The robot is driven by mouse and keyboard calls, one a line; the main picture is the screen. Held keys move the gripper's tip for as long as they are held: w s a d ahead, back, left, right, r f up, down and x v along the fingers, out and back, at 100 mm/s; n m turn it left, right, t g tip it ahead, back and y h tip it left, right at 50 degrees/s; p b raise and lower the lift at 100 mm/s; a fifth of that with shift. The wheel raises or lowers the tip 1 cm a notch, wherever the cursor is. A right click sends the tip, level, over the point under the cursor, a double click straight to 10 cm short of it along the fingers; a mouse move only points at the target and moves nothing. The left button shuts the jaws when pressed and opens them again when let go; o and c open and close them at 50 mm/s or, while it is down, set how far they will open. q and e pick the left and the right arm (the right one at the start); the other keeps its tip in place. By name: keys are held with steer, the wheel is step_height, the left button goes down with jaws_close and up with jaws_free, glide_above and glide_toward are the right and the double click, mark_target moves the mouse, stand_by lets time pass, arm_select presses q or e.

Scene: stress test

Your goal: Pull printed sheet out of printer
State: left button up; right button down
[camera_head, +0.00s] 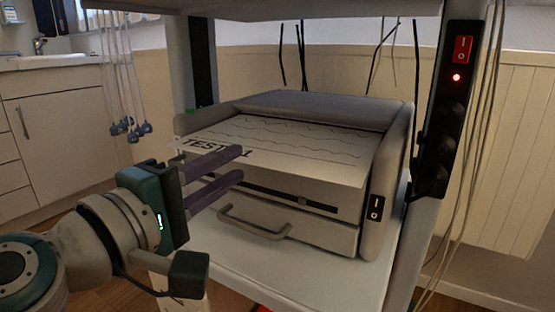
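The grey printer (385,190) stands on a white shelf under a raised top. The printed sheet (300,150), with "TEST" lettering and wavy lines, lies over its output area, its near edge towards me. My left gripper (241,164) is at the sheet's front left corner, its two dark purple fingers spaced apart. The upper finger overlaps the sheet and hides part of the lettering. The lower finger shows in front of the printer, below the sheet's edge. I cannot tell whether either finger touches the paper. My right gripper is out of view.
A drawer handle (255,222) juts from the printer's front below the gripper. A power strip (443,110) with a lit red light is on the right post. Cables hang behind the printer and at the right. The shelf's front (290,275) is bare.

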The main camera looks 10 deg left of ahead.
arm_select(q)
steer(key=shift+x, duration=0.9)
steer(key=shift+c, duration=0.6)
jaws_close()
